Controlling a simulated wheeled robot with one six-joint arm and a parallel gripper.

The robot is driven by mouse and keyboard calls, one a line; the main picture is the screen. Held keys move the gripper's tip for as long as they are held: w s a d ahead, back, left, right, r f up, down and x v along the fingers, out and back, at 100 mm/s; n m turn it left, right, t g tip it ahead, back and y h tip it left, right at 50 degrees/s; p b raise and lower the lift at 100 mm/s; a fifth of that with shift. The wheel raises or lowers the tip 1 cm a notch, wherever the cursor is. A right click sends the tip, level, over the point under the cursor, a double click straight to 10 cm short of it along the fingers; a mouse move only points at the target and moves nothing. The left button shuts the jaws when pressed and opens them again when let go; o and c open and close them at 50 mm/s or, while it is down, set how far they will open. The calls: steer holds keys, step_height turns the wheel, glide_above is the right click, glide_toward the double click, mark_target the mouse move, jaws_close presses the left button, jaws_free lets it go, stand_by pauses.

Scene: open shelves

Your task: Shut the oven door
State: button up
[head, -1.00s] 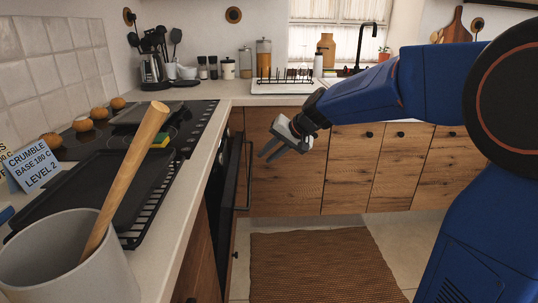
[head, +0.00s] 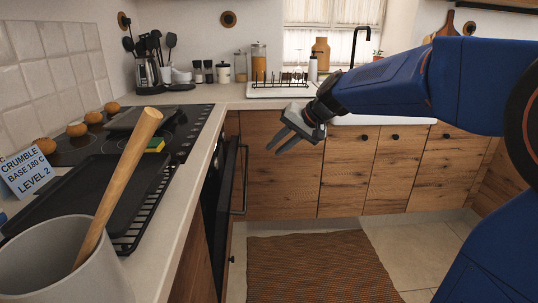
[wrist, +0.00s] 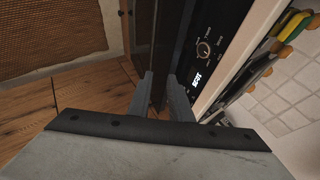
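The oven door (head: 224,195) is a dark panel under the counter on the left in the head view. It appears to stand slightly ajar at its top, with a dark bar handle (head: 245,180) on its outer side. My gripper (head: 281,147) is to the right of the handle in the head view, empty, with its fingers spread. In the wrist view my gripper (wrist: 160,80) also shows spread fingers, with the dark door edge beyond them. The oven's control panel (wrist: 207,48) with a lit display and knob is to their right. I cannot tell whether a finger touches the door.
The counter (head: 190,215) holds a hob, a black tray (head: 85,195) and a grey pot (head: 60,260) with a wooden rolling pin. Wooden cabinets (head: 280,175) stand behind my gripper. A brown mat (head: 315,270) lies on open floor in front.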

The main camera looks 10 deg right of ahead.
steer(key=v, duration=1)
steer(key=c, duration=0.3)
steer(key=shift+f, duration=0.2)
jaws_close()
step_height(320, 180, down, 16)
steer(key=a+m+g+y, duration=0.2)
steer(key=m+g, duration=0.3)
steer(key=m, duration=1.1)
steer(key=w+a+f, duration=0.2)
steer(key=a+f, duration=0.5)
steer(key=a, duration=0.3)
steer(key=shift+a, duration=0.25)
